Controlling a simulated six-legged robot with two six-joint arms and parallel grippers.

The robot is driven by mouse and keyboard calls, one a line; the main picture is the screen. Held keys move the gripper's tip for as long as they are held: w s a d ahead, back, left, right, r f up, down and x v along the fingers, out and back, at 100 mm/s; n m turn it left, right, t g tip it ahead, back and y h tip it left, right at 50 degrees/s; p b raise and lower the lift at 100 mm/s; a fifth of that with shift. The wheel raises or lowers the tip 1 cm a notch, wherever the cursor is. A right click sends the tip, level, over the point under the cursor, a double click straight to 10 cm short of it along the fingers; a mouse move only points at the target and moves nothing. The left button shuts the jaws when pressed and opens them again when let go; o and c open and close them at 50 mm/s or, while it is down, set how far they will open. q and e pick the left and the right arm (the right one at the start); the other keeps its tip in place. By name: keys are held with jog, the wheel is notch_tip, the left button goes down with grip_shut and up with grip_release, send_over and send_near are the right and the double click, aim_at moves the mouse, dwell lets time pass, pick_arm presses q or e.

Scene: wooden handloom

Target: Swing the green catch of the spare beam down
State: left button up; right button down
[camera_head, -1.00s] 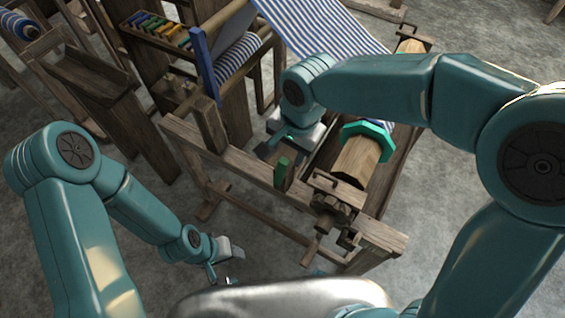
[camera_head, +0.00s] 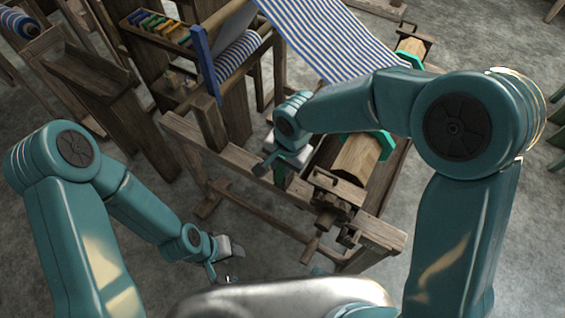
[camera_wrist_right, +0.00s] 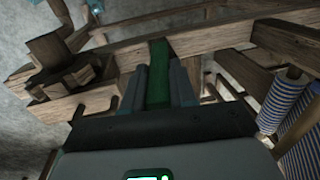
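The green catch (camera_wrist_right: 157,75) stands upright on the loom's front rail, and only a small green part (camera_head: 280,176) shows in the head view. My right gripper (camera_head: 271,167) is at the catch from above. In the right wrist view, the right gripper (camera_wrist_right: 158,85) has one finger on each side of the catch, both very close to it; I cannot tell whether they press on it. The spare beam (camera_head: 357,158) lies to the right with its green flange (camera_head: 383,142), partly behind my right arm. My left gripper (camera_head: 229,264) is open and empty, low at the left.
The wooden front rail (camera_head: 235,157) runs under the catch. A wooden ratchet block (camera_head: 333,195) sits right of it. Blue-striped cloth (camera_head: 320,40) hangs behind. Open grey floor (camera_head: 130,240) lies at the left.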

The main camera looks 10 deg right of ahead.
jog(key=shift+d+f+b, duration=0.15)
jog(key=shift+f+b, duration=0.1)
jog(key=shift+b, duration=0.45)
jog(key=shift+s+d+f+t+y+b, duration=0.3)
jog(key=shift+s+d+t+y+b, duration=0.45)
jog(key=shift+b, duration=2.35)
jog(key=shift+s+d+f+t+y+b, duration=0.15)
jog(key=shift+d+f+t+y+b, duration=0.75)
jog(key=shift+b, duration=2.25)
jog(key=shift+s+d+r+t+y+b, duration=0.35)
jog(key=shift+y+b, duration=0.9)
jog(key=shift+b, duration=1.85)
jog(key=shift+s+a+f, duration=0.1)
jog(key=shift+a, duration=0.15)
jog(key=c, duration=1)
grip_release()
jog(key=shift+o, duration=0.2)
jog(key=p+v, duration=0.3)
jog(key=v, duration=1.3)
jog(key=shift+s, duration=0.2)
